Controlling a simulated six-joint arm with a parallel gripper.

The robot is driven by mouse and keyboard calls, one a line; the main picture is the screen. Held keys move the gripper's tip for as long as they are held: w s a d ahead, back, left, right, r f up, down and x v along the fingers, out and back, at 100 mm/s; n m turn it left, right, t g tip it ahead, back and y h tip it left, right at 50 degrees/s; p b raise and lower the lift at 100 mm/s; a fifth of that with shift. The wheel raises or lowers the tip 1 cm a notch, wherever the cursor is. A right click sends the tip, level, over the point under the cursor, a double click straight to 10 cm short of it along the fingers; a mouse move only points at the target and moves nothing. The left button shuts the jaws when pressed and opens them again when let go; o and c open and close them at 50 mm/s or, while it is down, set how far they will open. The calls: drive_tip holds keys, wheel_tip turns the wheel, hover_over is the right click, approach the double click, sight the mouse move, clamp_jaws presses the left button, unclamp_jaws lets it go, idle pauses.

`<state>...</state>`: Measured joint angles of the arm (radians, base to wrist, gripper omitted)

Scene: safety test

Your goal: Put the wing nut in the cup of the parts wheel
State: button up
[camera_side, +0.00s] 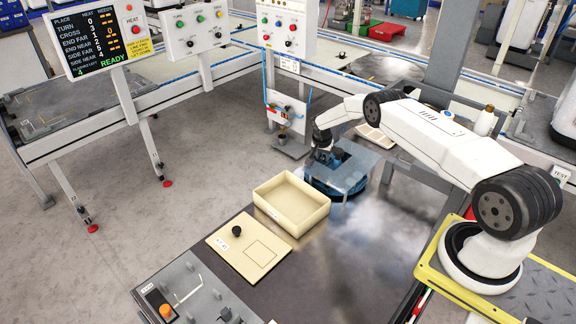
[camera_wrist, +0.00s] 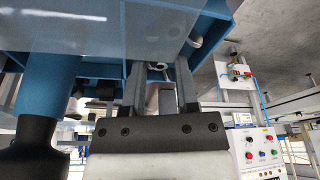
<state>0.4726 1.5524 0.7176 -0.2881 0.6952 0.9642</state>
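The parts wheel (camera_side: 322,188) is a blue round unit on the metal table in the side view, partly hidden under a clear flat plate (camera_side: 350,176). My gripper (camera_side: 322,156) reaches down at the wheel's far left edge, by blue brackets. In the wrist view my gripper (camera_wrist: 160,75) has its two grey fingers apart, up among blue parts of the wheel unit (camera_wrist: 205,50). A small metallic piece (camera_wrist: 157,67) shows between the fingertips; I cannot tell whether it is the wing nut. No contact with the fingers is clear. The cup cannot be made out.
An open cream tray (camera_side: 291,203) stands just in front of the wheel. A cream board (camera_side: 248,247) with a black knob (camera_side: 237,231) lies nearer, and a grey box with an orange button (camera_side: 166,311) is at front left. The table's right side is clear.

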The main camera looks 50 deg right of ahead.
drive_tip(key=shift+r, duration=0.1)
idle(0.3)
drive_tip(key=v, duration=1.2)
idle(0.3)
idle(0.4)
drive_tip(key=shift+a, duration=0.1)
drive_tip(key=s+a+r+n+t+y, duration=0.1)
drive_tip(key=s+a+r+n, duration=0.4)
drive_tip(key=a, duration=0.4)
drive_tip(key=s+a+r+n, duration=0.2)
drive_tip(key=a+r, duration=0.4)
drive_tip(key=a, duration=0.2)
drive_tip(key=s+a+r+n+y, duration=0.1)
drive_tip(key=s+a+r+n, duration=0.1)
drive_tip(key=s+a, duration=0.3)
drive_tip(key=s+a+r+n, duration=0.1)
drive_tip(key=s+a+n, duration=0.4)
drive_tip(key=s, duration=0.8)
drive_tip(key=shift+s+a+r+t+y, duration=0.3)
drive_tip(key=shift+s+a+r+y, duration=0.1)
drive_tip(key=shift+a, duration=0.4)
